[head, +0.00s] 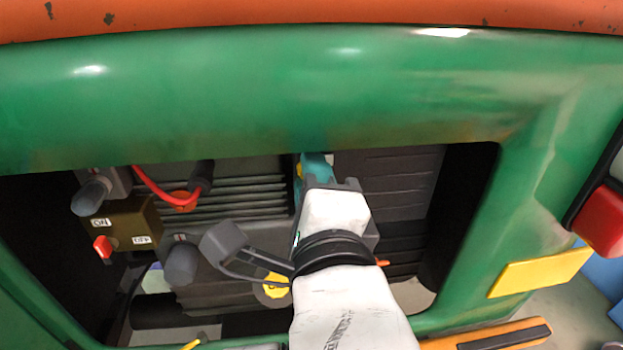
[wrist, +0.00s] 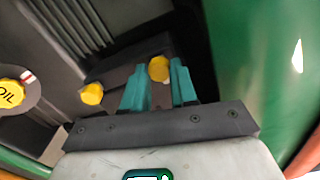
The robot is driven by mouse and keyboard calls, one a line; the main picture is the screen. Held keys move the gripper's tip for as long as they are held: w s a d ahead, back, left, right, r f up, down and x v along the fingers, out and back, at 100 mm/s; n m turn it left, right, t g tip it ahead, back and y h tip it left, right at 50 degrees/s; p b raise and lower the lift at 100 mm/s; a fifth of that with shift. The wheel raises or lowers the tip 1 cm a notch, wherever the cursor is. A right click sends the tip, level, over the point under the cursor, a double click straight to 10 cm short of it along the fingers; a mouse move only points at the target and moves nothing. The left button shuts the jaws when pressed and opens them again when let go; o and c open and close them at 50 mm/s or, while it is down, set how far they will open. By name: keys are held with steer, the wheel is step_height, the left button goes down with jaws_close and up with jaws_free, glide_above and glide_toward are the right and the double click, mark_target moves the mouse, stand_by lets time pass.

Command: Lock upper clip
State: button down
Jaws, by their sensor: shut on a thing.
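My gripper (head: 313,164) reaches into the opening in the green body, with its teal fingers partly hidden behind my wrist in the head view. In the wrist view the gripper (wrist: 160,85) is shut on a yellow clip (wrist: 159,67) at the edge of the dark engine block, with one finger on each side. I take it to be the upper clip. A small yellow part (head: 299,171) shows beside the fingers in the head view. A second yellow clip (wrist: 91,94) is to the left in the wrist view, apart from the fingers.
The green frame (head: 250,100) surrounds the opening closely. A yellow oil cap (wrist: 12,94) sits at the left in the wrist view. A brown box (head: 128,222) and red cable (head: 165,193) are at the left in the head view. A red light (head: 602,220) is at the right.

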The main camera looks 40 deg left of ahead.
steer(key=c, duration=0.9)
jaws_free()
steer(key=shift+d, duration=0.1)
steer(key=p+v, duration=0.5)
steer(key=v, duration=0.5)
steer(key=shift+s+d, duration=0.2)
steer(key=shift+s, duration=0.1)
